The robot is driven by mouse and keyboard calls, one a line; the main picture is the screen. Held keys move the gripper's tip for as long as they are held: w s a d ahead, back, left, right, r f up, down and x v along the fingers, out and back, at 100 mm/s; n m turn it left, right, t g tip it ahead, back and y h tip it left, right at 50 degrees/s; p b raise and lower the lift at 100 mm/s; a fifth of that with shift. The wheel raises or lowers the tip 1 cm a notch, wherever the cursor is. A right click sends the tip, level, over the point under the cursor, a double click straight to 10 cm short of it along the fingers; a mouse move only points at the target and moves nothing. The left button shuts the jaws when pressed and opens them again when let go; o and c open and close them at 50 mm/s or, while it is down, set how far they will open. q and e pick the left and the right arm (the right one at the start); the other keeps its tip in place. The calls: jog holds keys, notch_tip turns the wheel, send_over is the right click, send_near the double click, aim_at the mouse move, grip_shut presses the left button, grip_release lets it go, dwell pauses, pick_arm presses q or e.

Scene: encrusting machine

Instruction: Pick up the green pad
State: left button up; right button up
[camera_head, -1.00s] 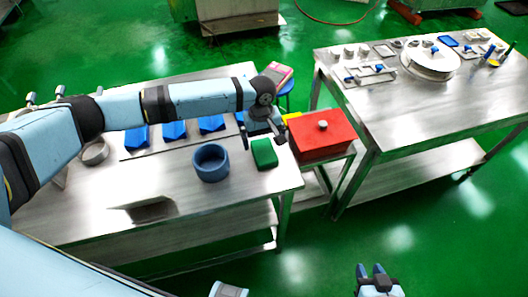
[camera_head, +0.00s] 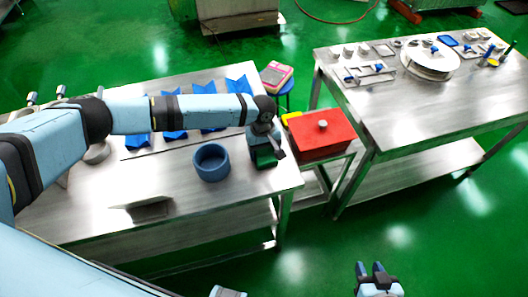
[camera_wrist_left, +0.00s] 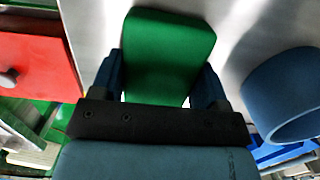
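The green pad (camera_head: 265,161) lies on the steel table near its right end, partly hidden under my left gripper in the head view. In the left wrist view the green pad (camera_wrist_left: 168,55) sits between the two fingers of my left gripper (camera_wrist_left: 165,80), one on each side. The left gripper (camera_head: 264,150) is open around the pad; I see no firm contact. My right gripper (camera_head: 371,270) is open and empty over the green floor, low in the head view.
A blue ring-shaped bowl (camera_head: 211,163) stands just left of the pad. A red box (camera_head: 320,138) with a knob stands to the right. Several blue pieces (camera_head: 209,124) lie behind, near my left arm. A second steel table (camera_head: 420,110) with small parts is at the right.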

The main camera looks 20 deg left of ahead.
aim_at(264, 150)
pick_arm(q)
notch_tip(264, 150, up, 20)
jog(key=shift+b, duration=0.35)
dwell(0.4)
jog(key=shift+o, duration=0.3)
